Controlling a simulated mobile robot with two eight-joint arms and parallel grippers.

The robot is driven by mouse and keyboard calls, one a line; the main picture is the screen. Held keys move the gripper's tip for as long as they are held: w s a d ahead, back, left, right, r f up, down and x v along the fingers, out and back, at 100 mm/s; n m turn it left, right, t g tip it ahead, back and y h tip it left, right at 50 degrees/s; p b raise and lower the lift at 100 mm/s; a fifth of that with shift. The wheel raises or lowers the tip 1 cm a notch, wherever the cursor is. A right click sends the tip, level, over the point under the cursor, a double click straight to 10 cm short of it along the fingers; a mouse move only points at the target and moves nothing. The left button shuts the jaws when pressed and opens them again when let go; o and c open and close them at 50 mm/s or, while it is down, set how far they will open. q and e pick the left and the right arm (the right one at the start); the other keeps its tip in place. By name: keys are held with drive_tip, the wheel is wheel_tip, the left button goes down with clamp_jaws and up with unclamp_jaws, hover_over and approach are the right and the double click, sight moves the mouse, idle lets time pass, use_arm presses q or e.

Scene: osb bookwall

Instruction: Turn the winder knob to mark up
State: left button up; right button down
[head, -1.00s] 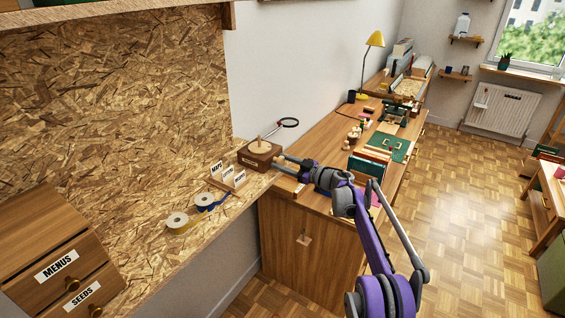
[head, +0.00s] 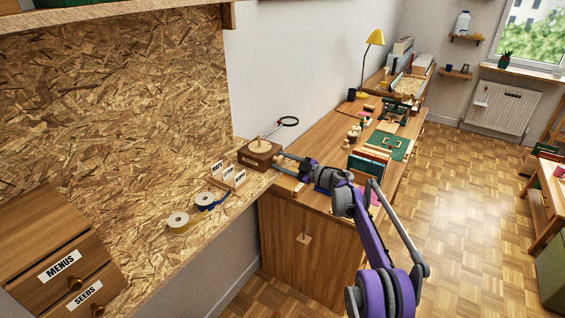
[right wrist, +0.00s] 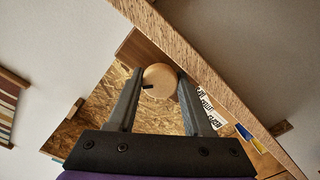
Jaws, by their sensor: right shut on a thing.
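The winder is a dark wooden box (head: 258,161) with a pale wooden disc and peg on top, at the right end of the OSB shelf. Its round pale wooden knob (right wrist: 162,75) shows in the right wrist view, with a short dark mark pointing to the picture's left. My right gripper (head: 277,157) reaches the box's right side. In the right wrist view its two fingers (right wrist: 156,86) lie on either side of the knob, and it is shut on it. The knob is hardly visible in the head view. My left gripper is not in view.
The wooden desk (head: 310,230) lies below my right arm.

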drive_tip(key=shift+c, duration=1.5)
unclamp_jaws()
